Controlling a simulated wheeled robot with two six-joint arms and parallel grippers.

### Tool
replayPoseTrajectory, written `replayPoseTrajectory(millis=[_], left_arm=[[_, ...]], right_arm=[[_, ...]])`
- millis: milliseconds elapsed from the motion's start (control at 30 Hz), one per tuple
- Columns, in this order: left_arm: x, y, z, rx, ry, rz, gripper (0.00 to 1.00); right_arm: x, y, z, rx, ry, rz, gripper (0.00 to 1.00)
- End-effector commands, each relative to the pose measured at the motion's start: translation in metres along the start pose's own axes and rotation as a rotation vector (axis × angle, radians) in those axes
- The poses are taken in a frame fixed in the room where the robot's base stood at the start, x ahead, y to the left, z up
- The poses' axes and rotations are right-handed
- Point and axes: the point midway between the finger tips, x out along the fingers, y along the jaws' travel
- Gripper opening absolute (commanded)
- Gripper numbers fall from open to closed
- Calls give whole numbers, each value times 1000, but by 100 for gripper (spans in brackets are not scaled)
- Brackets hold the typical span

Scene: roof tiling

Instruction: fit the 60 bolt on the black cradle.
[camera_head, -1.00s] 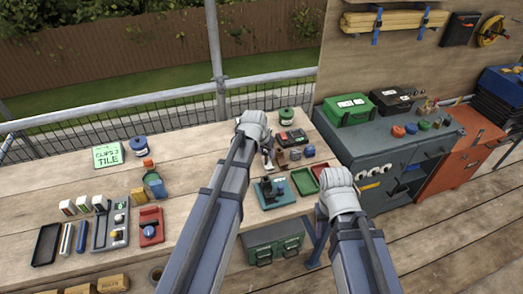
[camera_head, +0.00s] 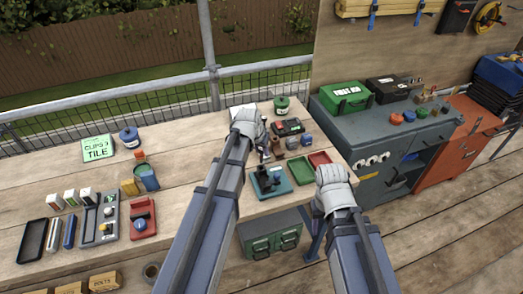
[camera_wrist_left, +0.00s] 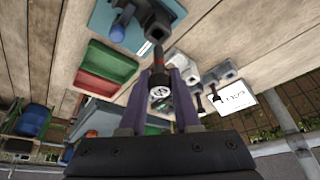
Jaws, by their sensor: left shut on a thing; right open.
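My left gripper (camera_head: 264,150) is over the bench beside the teal base (camera_head: 283,190) that carries the black cradle (camera_head: 268,179). In the left wrist view its purple fingers (camera_wrist_left: 163,86) are shut on the bolt (camera_wrist_left: 160,95), which has a round, white-marked head and a dark shaft with a red band. The shaft points toward a black block of the cradle (camera_wrist_left: 155,24); I cannot tell whether they touch. The number on the bolt is not readable. My right gripper (camera_head: 332,180) is near the bench's right front edge, open, its fingertips mostly hidden.
Green (camera_head: 299,170) and red (camera_head: 319,158) trays lie right of the teal base. Small grey blocks (camera_wrist_left: 190,77) and a white card (camera_wrist_left: 235,98) are near the left gripper. A grey cabinet (camera_head: 375,125) stands at the right. The bench's middle front has free room.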

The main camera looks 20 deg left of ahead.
Motion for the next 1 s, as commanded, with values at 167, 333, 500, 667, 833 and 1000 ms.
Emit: replayPoseTrajectory(millis=[167,333,500,667,833,1000], left_arm=[[17,0,7,0,0,0,0],[28,0,12,0,0,0,0],[39,0,16,0,0,0,0],[44,0,18,0,0,0,0],[44,0,18,0,0,0,0],[44,0,18,0,0,0,0]], right_arm=[[18,-2,-1,0,0,0,50],[31,-3,-2,0,0,0,50],[42,-4,-2,0,0,0,50],[48,-4,-3,0,0,0,50],[48,-5,-3,0,0,0,50],[47,-4,-3,0,0,0,50]])
